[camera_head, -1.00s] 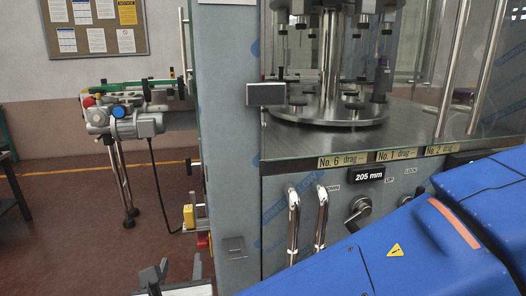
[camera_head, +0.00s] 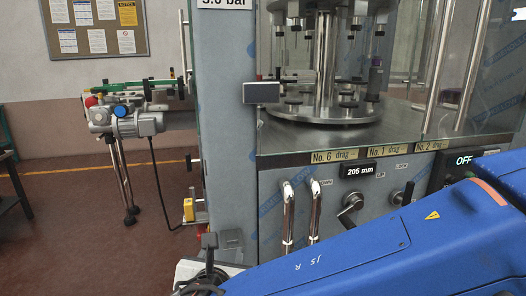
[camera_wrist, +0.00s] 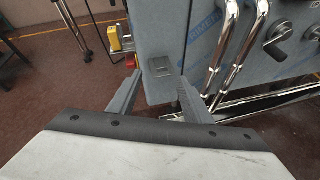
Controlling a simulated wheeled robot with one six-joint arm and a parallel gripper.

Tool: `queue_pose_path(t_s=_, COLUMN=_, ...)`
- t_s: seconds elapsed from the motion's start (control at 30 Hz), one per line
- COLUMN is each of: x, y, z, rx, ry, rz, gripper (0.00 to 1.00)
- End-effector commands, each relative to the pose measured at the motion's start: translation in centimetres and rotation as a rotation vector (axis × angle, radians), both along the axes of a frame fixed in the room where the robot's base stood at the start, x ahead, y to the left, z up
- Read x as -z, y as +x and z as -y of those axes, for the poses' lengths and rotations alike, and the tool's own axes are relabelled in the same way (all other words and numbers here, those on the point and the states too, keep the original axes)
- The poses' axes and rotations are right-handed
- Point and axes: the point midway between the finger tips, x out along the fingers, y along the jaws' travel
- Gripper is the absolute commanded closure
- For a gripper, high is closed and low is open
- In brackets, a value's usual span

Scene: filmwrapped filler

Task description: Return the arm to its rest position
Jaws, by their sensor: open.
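My blue arm reaches in from the right edge across the lower part of the head view, in front of the machine's lower panel. Its wrist end is at the bottom, left of the chrome handles. In the wrist view my gripper (camera_wrist: 157,98) has its two grey fingers spread apart with nothing between them. Beyond the fingers are the floor and the lower corner of the grey machine.
The filling machine (camera_head: 228,120) has a glass enclosure, chrome handles (camera_head: 288,215) and a dark knob (camera_head: 350,208). An OFF display (camera_head: 464,160) is at right. A wheeled motor unit (camera_head: 125,122) stands left. The red-brown floor (camera_head: 85,235) at lower left is clear.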

Motion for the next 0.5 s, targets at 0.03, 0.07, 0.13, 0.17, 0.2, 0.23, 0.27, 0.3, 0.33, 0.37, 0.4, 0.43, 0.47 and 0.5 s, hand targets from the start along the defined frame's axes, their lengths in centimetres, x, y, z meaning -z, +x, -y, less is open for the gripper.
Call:
queue_pose_path(t_s=0.03, x=0.0, y=0.6, z=1.3, rx=0.040, ry=0.024, rz=-0.016, gripper=0.55)
queue_pose_path(t_s=0.07, x=0.1, y=1.0, z=2.2, rx=0.066, ry=0.041, rz=-0.026, gripper=0.55)
queue_pose_path(t_s=0.13, x=0.3, y=1.8, z=4.4, rx=0.137, ry=0.087, rz=-0.056, gripper=0.55)
queue_pose_path(t_s=0.17, x=0.4, y=2.2, z=5.4, rx=0.171, ry=0.110, rz=-0.069, gripper=0.55)
queue_pose_path(t_s=0.2, x=0.6, y=2.6, z=7.0, rx=0.219, ry=0.144, rz=-0.087, gripper=0.55)
queue_pose_path(t_s=0.23, x=0.8, y=2.9, z=8.1, rx=0.257, ry=0.170, rz=-0.102, gripper=0.55)
queue_pose_path(t_s=0.27, x=0.9, y=3.2, z=9.2, rx=0.295, ry=0.195, rz=-0.115, gripper=0.55)
queue_pose_path(t_s=0.3, x=1.1, y=3.4, z=10.7, rx=0.345, ry=0.231, rz=-0.131, gripper=0.55)
queue_pose_path(t_s=0.33, x=1.3, y=3.6, z=11.8, rx=0.381, ry=0.257, rz=-0.144, gripper=0.55)
queue_pose_path(t_s=0.37, x=1.4, y=3.7, z=12.9, rx=0.418, ry=0.284, rz=-0.155, gripper=0.55)
queue_pose_path(t_s=0.4, x=1.6, y=3.8, z=14.3, rx=0.468, ry=0.321, rz=-0.170, gripper=0.55)
queue_pose_path(t_s=0.43, x=1.7, y=3.9, z=15.3, rx=0.505, ry=0.349, rz=-0.180, gripper=0.55)
queue_pose_path(t_s=0.47, x=1.9, y=3.9, z=16.3, rx=0.541, ry=0.375, rz=-0.191, gripper=0.55)
queue_pose_path(t_s=0.5, x=2.1, y=3.8, z=17.6, rx=0.591, ry=0.414, rz=-0.203, gripper=0.55)
